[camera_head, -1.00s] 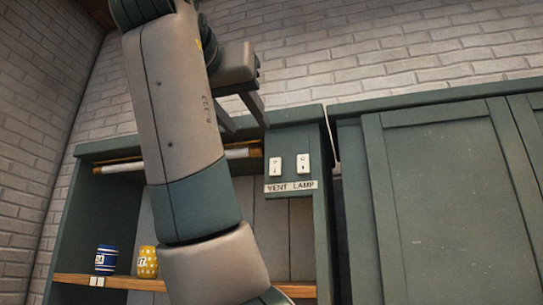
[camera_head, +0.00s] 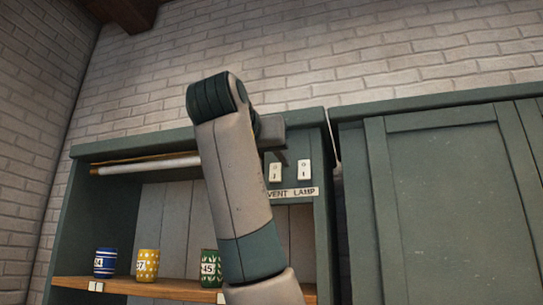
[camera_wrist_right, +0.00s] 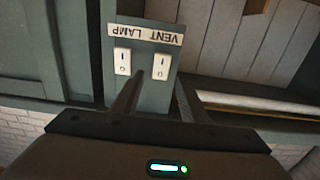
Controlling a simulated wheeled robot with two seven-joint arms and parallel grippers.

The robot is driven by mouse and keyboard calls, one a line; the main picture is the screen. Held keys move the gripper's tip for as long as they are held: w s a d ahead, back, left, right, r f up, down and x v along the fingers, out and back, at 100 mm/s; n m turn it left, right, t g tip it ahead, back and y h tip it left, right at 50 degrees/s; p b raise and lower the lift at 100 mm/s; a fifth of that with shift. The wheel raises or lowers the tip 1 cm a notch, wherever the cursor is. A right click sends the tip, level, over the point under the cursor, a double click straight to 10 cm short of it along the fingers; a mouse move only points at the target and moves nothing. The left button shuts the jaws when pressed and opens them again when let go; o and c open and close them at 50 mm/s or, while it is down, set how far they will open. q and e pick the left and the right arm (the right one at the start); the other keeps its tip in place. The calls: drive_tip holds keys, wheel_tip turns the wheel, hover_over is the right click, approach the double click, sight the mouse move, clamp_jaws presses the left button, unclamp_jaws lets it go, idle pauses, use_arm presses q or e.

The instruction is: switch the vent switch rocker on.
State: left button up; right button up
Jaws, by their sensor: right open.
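The vent switch (camera_head: 275,171) is a small white rocker on the green cabinet panel, above the VENT LAMP label (camera_head: 292,192). In the upside-down right wrist view, the vent switch (camera_wrist_right: 160,66) is the right one of two, with I and O marks. I cannot tell which way its rocker is tipped. The lamp switch (camera_head: 304,170) is beside it. My right gripper (camera_head: 283,158) is open and empty, just above the vent switch in the head view. In the wrist view its fingertips (camera_wrist_right: 157,84) lie either side of the vent switch's lower end. Contact cannot be judged. My left gripper is not in view.
A blue cup (camera_head: 105,263), a yellow cup (camera_head: 148,264) and a green cup (camera_head: 209,264) stand on the wooden shelf (camera_head: 130,287). A white tube (camera_head: 145,166) runs under the cabinet top. A closed green cupboard (camera_head: 440,190) stands to the right.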

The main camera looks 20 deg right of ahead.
drive_tip(key=shift+x, duration=0.95)
drive_tip(key=shift+s, duration=0.1)
clamp_jaws()
drive_tip(key=shift+f+b, duration=0.2)
drive_tip(key=shift+b, duration=0.1)
drive_tip(key=f+t+h+b, duration=0.1)
drive_tip(key=t+b, duration=0.1)
drive_tip(key=b, duration=0.2)
drive_tip(key=shift+a+b, duration=0.1)
drive_tip(key=shift+b, duration=0.3)
drive_tip(key=shift+s+r+t+h+b, duration=0.1)
drive_tip(key=shift+t+h+b, duration=0.35)
drive_tip(key=shift+b, duration=0.2)
drive_tip(key=shift+r, duration=0.1)
